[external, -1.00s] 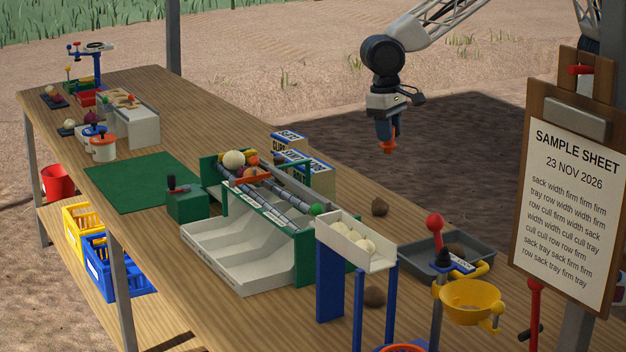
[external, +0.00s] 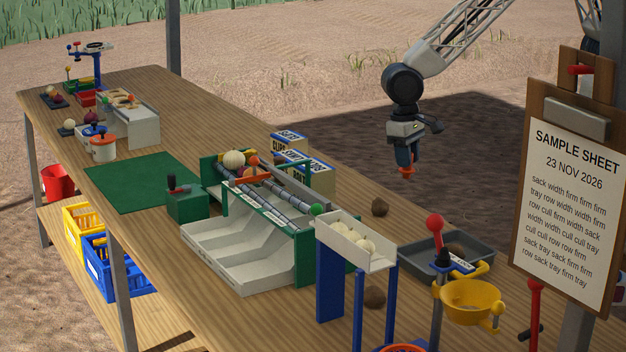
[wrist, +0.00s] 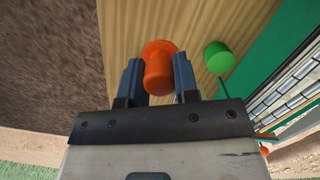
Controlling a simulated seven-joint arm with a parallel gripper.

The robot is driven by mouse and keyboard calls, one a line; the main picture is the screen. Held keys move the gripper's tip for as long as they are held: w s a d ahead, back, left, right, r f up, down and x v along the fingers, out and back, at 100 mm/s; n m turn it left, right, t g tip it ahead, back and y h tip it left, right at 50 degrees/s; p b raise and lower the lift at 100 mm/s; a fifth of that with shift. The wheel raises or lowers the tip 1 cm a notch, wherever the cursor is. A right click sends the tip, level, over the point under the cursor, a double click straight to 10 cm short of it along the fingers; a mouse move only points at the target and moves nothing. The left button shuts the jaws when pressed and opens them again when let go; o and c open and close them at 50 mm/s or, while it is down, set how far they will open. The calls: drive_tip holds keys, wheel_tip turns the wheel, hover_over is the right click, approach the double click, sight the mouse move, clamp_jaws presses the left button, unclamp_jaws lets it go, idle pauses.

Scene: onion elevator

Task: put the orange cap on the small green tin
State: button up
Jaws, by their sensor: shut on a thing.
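The cap has a wide round flange and a narrower knob and also shows below the fingers in the external view (external: 407,176). The small green tin (wrist: 219,58) is to the right of the cap in the wrist view, apart from it, beside a green-framed rack. A green round top (external: 316,209) behind that rack in the external view appears to be the tin.
The rack with grey rollers (external: 268,202) and white chutes (external: 225,258) stands near the tin. Labelled boxes (external: 310,167), brown lumps (external: 379,208) and a white trough on blue legs (external: 355,240) are around it. A grey tray (external: 484,262) lies farther right.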

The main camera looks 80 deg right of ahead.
sight(405, 169)
drive_tip(key=shift+f, duration=2.25)
drive_tip(key=shift+w, duration=0.15)
drive_tip(key=w+a, duration=0.2)
drive_tip(key=w, duration=0.2)
drive_tip(key=w+a+f, duration=0.1)
drive_tip(key=w+a, duration=0.1)
drive_tip(key=w, duration=0.3)
drive_tip(key=w+a, duration=0.2)
drive_tip(key=w, duration=0.3)
drive_tip(key=shift+w+a+f, duration=0.1)
drive_tip(key=shift+w+f, duration=0.15)
drive_tip(key=shift+f, duration=1.75)
drive_tip(key=shift+f, duration=0.15)
drive_tip(key=o, duration=0.9)
drive_tip(key=shift+r, duration=0.2)
wheel_tip(405, 169, up, 12)
drive_tip(key=w, duration=0.1)
drive_tip(key=shift+d, duration=0.35)
